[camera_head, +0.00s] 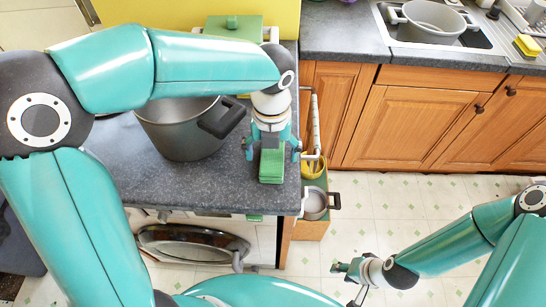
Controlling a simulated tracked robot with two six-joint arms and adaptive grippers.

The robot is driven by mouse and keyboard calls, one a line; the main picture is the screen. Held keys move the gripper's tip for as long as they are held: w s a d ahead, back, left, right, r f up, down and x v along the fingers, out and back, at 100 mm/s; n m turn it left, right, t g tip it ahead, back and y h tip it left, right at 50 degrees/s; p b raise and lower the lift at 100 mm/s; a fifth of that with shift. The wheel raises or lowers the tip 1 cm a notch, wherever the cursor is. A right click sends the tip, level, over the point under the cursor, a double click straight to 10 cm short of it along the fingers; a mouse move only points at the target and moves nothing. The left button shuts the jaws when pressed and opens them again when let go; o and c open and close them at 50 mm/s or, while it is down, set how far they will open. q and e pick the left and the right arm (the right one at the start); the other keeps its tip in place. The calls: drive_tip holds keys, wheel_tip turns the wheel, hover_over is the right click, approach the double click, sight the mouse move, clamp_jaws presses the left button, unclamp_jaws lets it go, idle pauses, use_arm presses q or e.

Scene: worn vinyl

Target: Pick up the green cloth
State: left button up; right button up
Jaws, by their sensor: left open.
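The green cloth (271,168) appears as a small folded green block on the dark countertop, near its front right corner. My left gripper (272,152) is over it from behind, pointing down. Its fingers are open, one on each side of the cloth. I cannot tell whether the fingers touch it. The gripper hides the cloth's far end. My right gripper (347,270) is low at the lower right, over the floor and away from the counter. Its fingers are too small to read.
A large grey pot (178,135) stands left of the cloth, its dark handle near my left gripper. A green box (233,29) is at the back. A small pot (315,204) sits below the counter's right side. A sink with a pot (432,20) is at upper right.

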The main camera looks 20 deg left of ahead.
sight(272, 158)
use_arm(q)
drive_tip(key=f, duration=0.3)
drive_tip(key=shift+w+f, duration=0.2)
drive_tip(key=shift+f, duration=0.1)
drive_tip(key=c, duration=1.2)
drive_tip(key=shift+c, duration=0.2)
drive_tip(key=shift+r, duration=0.1)
wheel_tip(272, 158, up, 20)
drive_tip(key=p, duration=0.1)
drive_tip(key=o, duration=0.6)
drive_tip(key=c, duration=0.5)
